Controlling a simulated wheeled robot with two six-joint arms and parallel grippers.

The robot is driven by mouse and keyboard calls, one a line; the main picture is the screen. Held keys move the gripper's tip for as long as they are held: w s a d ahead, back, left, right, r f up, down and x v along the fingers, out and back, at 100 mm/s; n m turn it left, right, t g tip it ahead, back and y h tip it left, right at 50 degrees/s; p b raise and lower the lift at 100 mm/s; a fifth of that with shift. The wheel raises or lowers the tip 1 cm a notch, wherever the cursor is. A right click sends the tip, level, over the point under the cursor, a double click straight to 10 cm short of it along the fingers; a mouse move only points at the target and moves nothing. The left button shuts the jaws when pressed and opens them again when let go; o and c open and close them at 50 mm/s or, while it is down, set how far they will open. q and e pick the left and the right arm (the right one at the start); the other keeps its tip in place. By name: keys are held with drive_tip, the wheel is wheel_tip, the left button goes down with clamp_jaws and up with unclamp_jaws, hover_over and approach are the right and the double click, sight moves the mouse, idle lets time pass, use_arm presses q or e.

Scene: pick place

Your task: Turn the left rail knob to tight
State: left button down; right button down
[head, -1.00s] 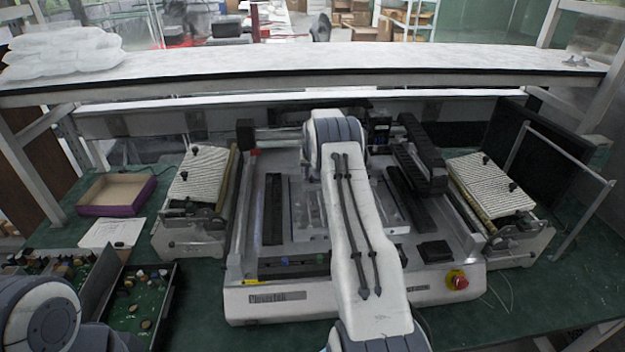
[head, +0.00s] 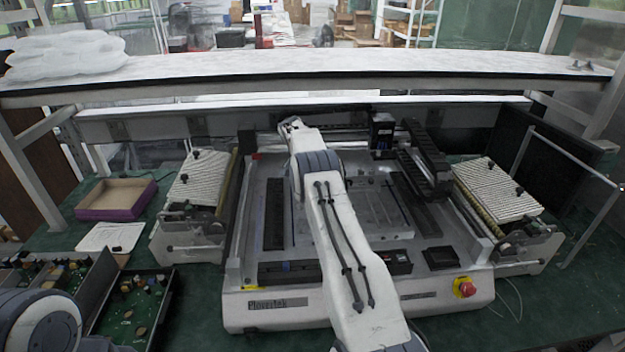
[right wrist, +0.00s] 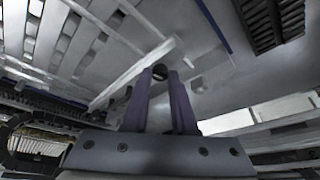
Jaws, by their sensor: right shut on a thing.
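The white pick-and-place machine (head: 235,310) fills the middle of the table in the head view. My right arm reaches over its bed, and its hand is hidden behind my own arm there. In the right wrist view the two purple-grey fingers of my right gripper (right wrist: 161,82) are close together at a pale rail (right wrist: 133,72). A small dark round knob (right wrist: 159,71) sits between their tips, and the gripper is shut on it. Its turn position cannot be read. My left gripper is out of view; only part of my left arm shows at the lower left.
Feeder banks stand left (head: 200,180) and right (head: 497,190) of the machine. A black gantry beam (head: 425,158) lies over the bed's right side. A red stop button (head: 465,287) is at the front right. A circuit-board tray (head: 130,310) and a cardboard box (head: 117,195) are at left.

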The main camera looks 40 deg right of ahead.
drive_tip(key=shift+m, duration=0.4)
idle(0.3)
drive_tip(key=c, duration=0.7)
unclamp_jaws()
drive_tip(key=w+b+v, duration=0.1)
drive_tip(key=b+v, duration=0.1)
drive_tip(key=v, duration=0.8)
drive_tip(key=shift+s+r, duration=0.25)
drive_tip(key=shift+s, duration=0.05)
drive_tip(key=shift+a, duration=0.15)
